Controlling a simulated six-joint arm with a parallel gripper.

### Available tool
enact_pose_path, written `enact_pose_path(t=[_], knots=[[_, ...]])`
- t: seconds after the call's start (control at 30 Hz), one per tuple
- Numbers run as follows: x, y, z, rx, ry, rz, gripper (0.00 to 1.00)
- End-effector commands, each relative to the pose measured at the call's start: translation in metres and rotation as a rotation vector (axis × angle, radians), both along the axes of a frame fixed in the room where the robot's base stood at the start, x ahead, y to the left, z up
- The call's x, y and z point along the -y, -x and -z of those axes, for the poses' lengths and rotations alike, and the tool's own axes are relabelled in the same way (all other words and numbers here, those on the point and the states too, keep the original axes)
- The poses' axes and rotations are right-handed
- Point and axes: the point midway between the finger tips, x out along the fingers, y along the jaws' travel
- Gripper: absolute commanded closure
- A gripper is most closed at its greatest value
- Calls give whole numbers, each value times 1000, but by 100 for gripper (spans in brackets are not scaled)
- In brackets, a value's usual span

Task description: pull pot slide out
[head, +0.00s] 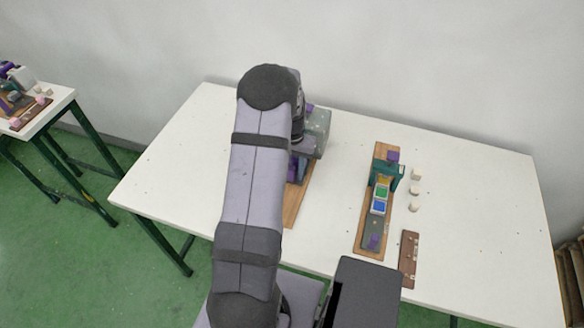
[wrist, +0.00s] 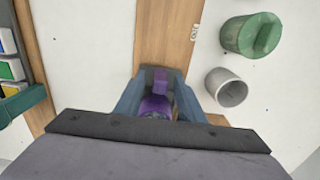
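The pot slide is a grey strip on the right-hand wooden board in the head view, with small green, white and blue pots (head: 380,199) and a purple knob (head: 374,242) at its near end. The pots show at the left edge of the wrist view (wrist: 10,66). A teal bracket (head: 387,172) spans the slide's far part. My gripper (wrist: 160,84) is over the other board, left of the slide. Its fingers stand apart on either side of a purple block (wrist: 160,92), with grey showing between. Contact is unclear. My arm hides much of this in the head view.
The left wooden board (head: 296,207) lies under my gripper. Pale blocks (head: 415,190) and a brown strip (head: 409,252) lie right of the slide. The table's right side is clear.

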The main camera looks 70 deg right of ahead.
Motion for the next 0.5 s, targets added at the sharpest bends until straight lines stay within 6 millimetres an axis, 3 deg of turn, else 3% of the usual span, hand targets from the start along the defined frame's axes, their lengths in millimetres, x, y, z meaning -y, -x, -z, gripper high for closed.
enact_pose_path(t=[0.27,0.3,0.43,0.5], knots=[[0,0,2,0,1,0,64],[0,0,2,0,1,0,66],[0,0,2,0,1,0,98],[0,0,2,0,1,0,100]])
